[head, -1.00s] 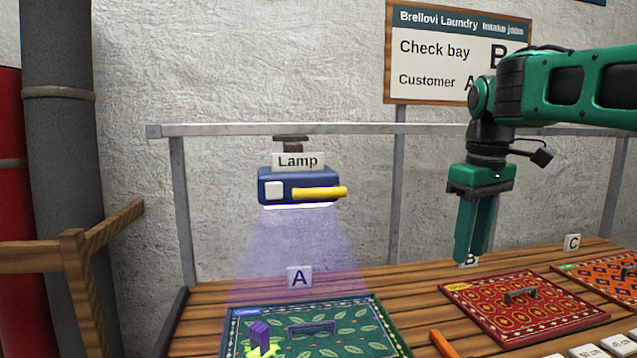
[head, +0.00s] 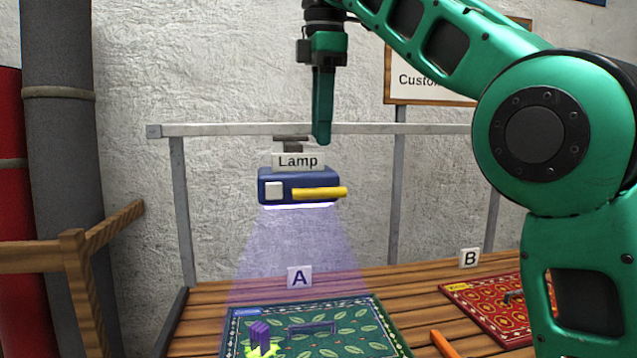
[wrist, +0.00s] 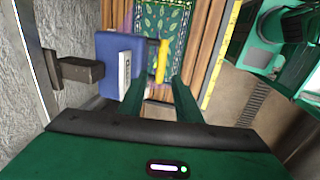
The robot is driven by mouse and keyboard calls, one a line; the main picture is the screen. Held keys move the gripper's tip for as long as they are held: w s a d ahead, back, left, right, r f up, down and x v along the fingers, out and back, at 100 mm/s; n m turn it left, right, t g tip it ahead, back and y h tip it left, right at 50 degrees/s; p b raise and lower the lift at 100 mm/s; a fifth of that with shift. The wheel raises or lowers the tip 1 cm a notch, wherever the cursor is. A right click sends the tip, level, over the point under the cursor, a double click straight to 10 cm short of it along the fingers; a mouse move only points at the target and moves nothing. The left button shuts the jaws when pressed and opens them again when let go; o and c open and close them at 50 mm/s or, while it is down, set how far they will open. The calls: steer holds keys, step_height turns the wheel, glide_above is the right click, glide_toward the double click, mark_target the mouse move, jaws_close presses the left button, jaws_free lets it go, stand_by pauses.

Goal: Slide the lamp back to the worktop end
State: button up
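The lamp (head: 270,175) is a blue box with a white square and a yellow bar handle (head: 318,193). It hangs by a dark carriage from the grey rail (head: 210,130) above bay A, near the rail's left end, and is lit. My gripper (head: 321,140) points down just above the lamp's right part, apparently apart from it. In the wrist view my gripper (wrist: 157,95) has its fingers spread with nothing between them. The blue lamp (wrist: 115,50) and the yellow handle (wrist: 162,62) lie beyond the fingertips there.
The wooden worktop (head: 420,300) carries a green leaf-patterned rug (head: 350,325) under the light, with a purple block (head: 260,333) on it, and a red rug (head: 485,300) at bay B. A wooden rail (head: 75,255) stands at left. My arm covers the right side.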

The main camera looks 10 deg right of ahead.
mark_target(320, 177)
steer(key=f, duration=0.3)
steer(key=w+f, duration=0.1)
steer(key=f, duration=0.3)
steer(key=w+f, duration=0.1)
steer(key=f, duration=0.2)
steer(key=shift+f, duration=0.15)
jaws_close()
